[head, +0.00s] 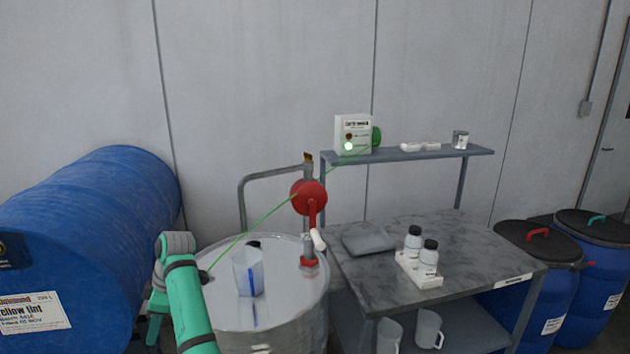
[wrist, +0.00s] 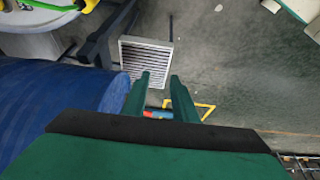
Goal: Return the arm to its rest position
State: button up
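My teal arm (head: 190,305) reaches up from the bottom of the head view, between the blue drum and the steel drum, and bends near its dark wrist joint. The fingers cannot be made out clearly there. In the wrist view my gripper (wrist: 160,76) points down over the floor. Its two green fingers stand apart with nothing held between them. A floor grate (wrist: 146,58) and a small red and blue item (wrist: 158,114) lie on the floor well below.
A blue drum (head: 85,240) lies on its side at left. A steel drum (head: 290,275) carries a clear jug (head: 248,272) and a red hand pump (head: 309,197). A grey bench (head: 450,245) holds white bottles (head: 428,258). Blue drums (head: 540,270) stand at right. Open wall is behind.

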jog(key=s+d+f+m+t, duration=0.1)
jog(key=d+f+m, duration=0.15)
jog(key=f, duration=0.65)
jog(key=s+d+f+m+t+y, duration=0.1)
jog(key=d+f+m+t, duration=0.15)
jog(key=f, duration=0.65)
jog(key=s+d+f+m+t, duration=0.1)
jog(key=d+f, duration=0.2)
jog(key=f, duration=0.6)
jog(key=s+d+f+m+t, duration=0.4)
jog(key=s+d+f+m, duration=0.3)
jog(key=s+d+f, duration=0.6)
jog(key=s+d+r+m+t+h, duration=0.2)
jog(key=s+d+r, duration=0.2)
jog(key=s+d, duration=0.4)
jog(key=s+d+r+m+t+h, duration=0.1)
jog(key=s+d+r+m+t, duration=0.3)
jog(key=s, duration=0.6)
jog(key=s+d+r+m+t+h, duration=0.1)
jog(key=s+d+r, duration=0.3)
jog(key=s+r, duration=0.3)
jog(key=s+d+r+m+t+h, duration=0.1)
jog(key=s+d+r, duration=0.3)
jog(key=s+r, duration=0.3)
notch_tip(320, 180, up, 5)
jog(key=shift+r, duration=0.15)
